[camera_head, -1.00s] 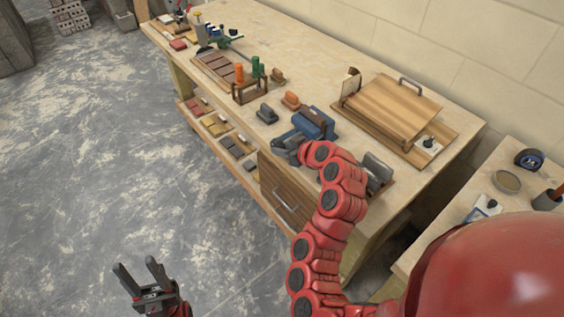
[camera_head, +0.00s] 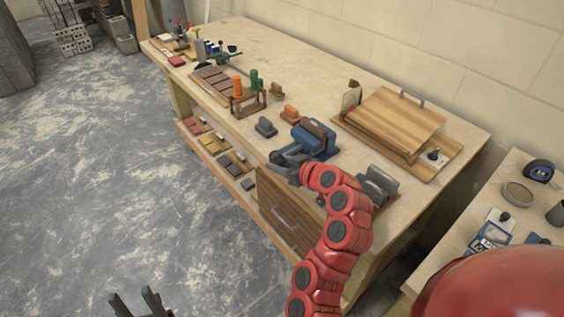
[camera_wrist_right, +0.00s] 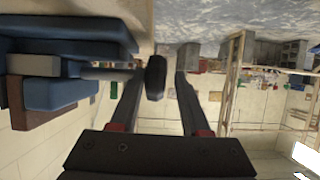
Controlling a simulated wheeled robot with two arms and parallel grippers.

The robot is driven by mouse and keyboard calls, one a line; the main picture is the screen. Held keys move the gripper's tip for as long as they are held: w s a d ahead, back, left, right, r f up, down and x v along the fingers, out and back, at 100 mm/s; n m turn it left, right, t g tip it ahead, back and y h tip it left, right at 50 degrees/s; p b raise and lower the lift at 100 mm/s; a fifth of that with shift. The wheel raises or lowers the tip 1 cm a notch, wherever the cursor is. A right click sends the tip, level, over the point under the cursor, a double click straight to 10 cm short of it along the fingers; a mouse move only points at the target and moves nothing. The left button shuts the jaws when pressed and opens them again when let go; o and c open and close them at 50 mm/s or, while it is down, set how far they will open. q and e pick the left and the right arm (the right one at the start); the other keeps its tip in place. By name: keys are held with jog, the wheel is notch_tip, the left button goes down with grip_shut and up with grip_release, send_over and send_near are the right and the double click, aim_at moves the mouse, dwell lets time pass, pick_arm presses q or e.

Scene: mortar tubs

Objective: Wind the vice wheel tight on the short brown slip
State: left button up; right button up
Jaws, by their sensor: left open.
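The blue vice (camera_head: 314,146) stands near the bench's front edge, with a brown slip (camera_head: 319,129) at its jaws. In the right wrist view the blue vice body (camera_wrist_right: 75,45) and the brown slip (camera_wrist_right: 38,118) are at the left. The dark vice wheel (camera_wrist_right: 156,78) shows edge-on at the end of its shaft. My right gripper (camera_head: 284,161) is at the front of the vice, its fingers open on either side of the wheel with gaps visible. My left gripper (camera_head: 137,301) is open and empty over the floor, cut by the bottom edge.
A rack (camera_head: 246,103) holds orange and green pieces. A grey metal piece (camera_head: 377,184) sits right of my right arm, and a wooden board (camera_head: 402,122) lies at the back right.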

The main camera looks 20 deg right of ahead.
jog(key=shift+o, duration=0.6)
jog(key=shift+d, duration=0.1)
jog(key=shift+s+d+r, duration=0.2)
jog(key=shift+s+r, duration=0.05)
jog(key=shift+s, duration=0.2)
jog(key=p+v, duration=1.6)
jog(key=p, duration=0.3)
jog(key=shift+s+p, duration=0.15)
jog(key=shift+p, duration=0.2)
